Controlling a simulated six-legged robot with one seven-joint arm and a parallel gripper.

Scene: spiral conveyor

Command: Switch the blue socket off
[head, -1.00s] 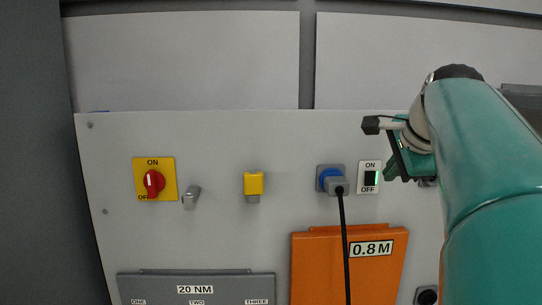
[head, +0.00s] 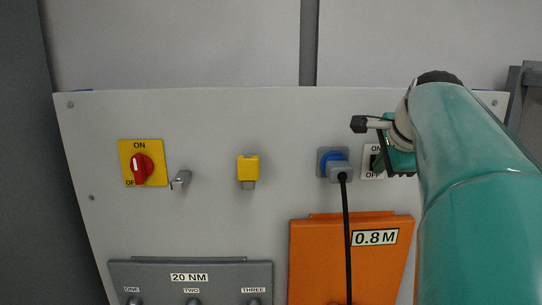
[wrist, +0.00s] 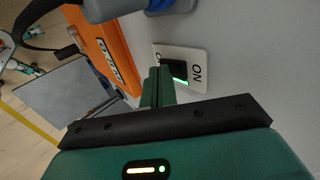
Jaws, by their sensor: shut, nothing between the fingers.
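The blue socket (head: 327,154) sits on the grey panel with a grey plug (head: 340,173) in it. A black cable hangs from the plug. Right of it is a white switch plate (head: 370,174) marked ON at top and OFF at bottom, partly hidden by my gripper (head: 379,164). In the wrist view, the switch plate (wrist: 200,57) has a black rocker (wrist: 178,69) with a lit green strip along one side. My gripper (wrist: 160,72) is shut and empty, its tips at the rocker's OFF end. I cannot tell if they touch it.
An orange box (head: 315,255) marked 0.8 M stands out below the socket. Left on the panel are a yellow block (head: 248,168), a metal lever (head: 181,179) and a red rotary switch (head: 141,168). A grey 20 NM box (head: 150,272) is below.

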